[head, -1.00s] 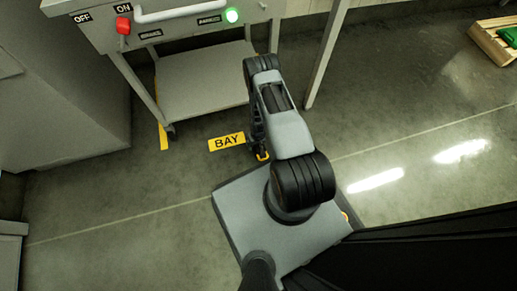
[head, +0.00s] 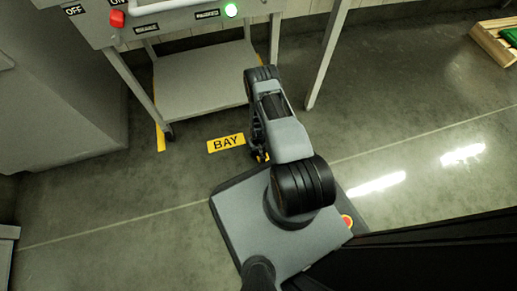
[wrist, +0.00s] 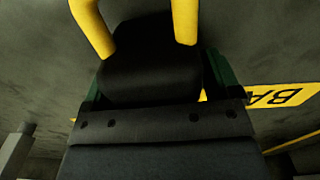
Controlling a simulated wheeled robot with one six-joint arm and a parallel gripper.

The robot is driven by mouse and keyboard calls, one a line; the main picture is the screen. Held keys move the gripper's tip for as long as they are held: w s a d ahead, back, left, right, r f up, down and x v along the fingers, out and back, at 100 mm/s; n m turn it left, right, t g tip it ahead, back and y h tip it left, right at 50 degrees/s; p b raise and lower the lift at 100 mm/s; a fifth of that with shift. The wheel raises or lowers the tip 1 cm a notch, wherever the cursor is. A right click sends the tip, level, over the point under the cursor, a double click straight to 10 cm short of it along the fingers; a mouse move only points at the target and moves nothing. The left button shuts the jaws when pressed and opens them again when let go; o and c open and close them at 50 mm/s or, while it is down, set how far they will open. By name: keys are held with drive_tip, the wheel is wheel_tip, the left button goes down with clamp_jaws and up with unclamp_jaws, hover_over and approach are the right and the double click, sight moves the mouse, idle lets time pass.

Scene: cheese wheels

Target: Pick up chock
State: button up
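The chock (wrist: 150,70) appears as a black block with two yellow handle posts at the top of the wrist view. My gripper (wrist: 155,85) has a dark palm below it and green-edged fingers at its left and right sides. The fingers stand around the block, and a narrow gap shows at the right side; I see no clear squeeze on it. In the head view, my gripper (head: 258,148) points down at the floor beside the BAY label, mostly hidden by my arm. A small yellow bit of the chock (head: 262,157) shows there. Whether the chock touches the floor is unclear.
The yellow BAY label (head: 226,143) lies on the floor left of my gripper. A grey cart (head: 205,85) with a lower shelf and switches stands behind. A grey cabinet (head: 60,90) is at left. A wooden pallet (head: 494,42) is at far right. Floor at right is clear.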

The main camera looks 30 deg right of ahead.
drive_tip(key=c, duration=1)
